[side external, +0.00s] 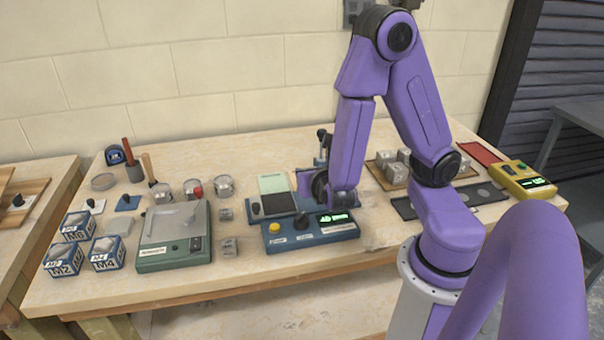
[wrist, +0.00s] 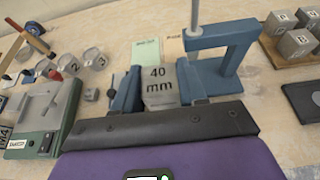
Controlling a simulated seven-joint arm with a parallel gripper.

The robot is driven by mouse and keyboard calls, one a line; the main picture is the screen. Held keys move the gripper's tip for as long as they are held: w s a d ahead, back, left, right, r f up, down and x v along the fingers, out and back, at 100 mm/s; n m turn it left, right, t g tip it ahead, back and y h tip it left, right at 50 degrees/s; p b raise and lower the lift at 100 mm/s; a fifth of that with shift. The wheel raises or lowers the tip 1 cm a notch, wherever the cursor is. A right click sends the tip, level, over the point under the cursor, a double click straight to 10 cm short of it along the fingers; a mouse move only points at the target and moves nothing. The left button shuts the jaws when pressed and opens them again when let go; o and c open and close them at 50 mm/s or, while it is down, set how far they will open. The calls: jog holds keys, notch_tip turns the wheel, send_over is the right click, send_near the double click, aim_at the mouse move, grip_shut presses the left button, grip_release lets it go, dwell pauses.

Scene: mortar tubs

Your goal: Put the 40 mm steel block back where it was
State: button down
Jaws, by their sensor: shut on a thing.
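The steel block (wrist: 160,88), marked "40 mm", sits between the two fingers of my gripper (wrist: 160,95) in the wrist view. My gripper is shut on it. In the side view my gripper (side external: 322,195) is down by the blue instrument base (side external: 275,203), behind the blue readout box (side external: 312,232); the block is hidden there by my arm. In the wrist view the blue gauge stand (wrist: 222,50) with its vertical rod rises just beyond and right of the block. I cannot tell whether the block touches the surface below.
A wooden tray (side external: 374,175) of several grey cubes stands to the right, near a dark strip (side external: 490,192) and a yellow meter (side external: 522,180). A green scale (side external: 173,250), small cubes (side external: 229,247) and tubs (side external: 223,187) stand left. Three blue-labelled boxes (side external: 108,254) are farther left.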

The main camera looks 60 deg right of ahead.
jog(key=shift+s+a+r, duration=0.1)
jog(key=shift+s+r, duration=0.15)
jog(key=shift+s, duration=0.2)
jog(key=shift+s+a+r, duration=0.1)
jog(key=shift+s+r, duration=0.1)
jog(key=shift+s, duration=0.2)
jog(key=w+a+r+n+t+y, duration=0.2)
jog(key=w+a+r+n+y, duration=0.15)
jog(key=w, duration=0.35)
jog(key=w+a+r+n+t+y, duration=0.2)
jog(key=w+a+r, duration=0.15)
jog(key=w, duration=0.35)
jog(key=n+y, duration=0.4)
send_over(230, 236)
notch_tip(230, 236, down, 13)
jog(key=shift+m, duration=0.25)
jog(key=shift+w+a+f, duration=0.1)
jog(key=shift+w+f, duration=0.05)
jog(key=shift+f, duration=3.65)
jog(key=shift+f, duration=0.65)
jog(key=c, duration=0.9)
grip_release()
jog(key=shift+f, duration=0.1)
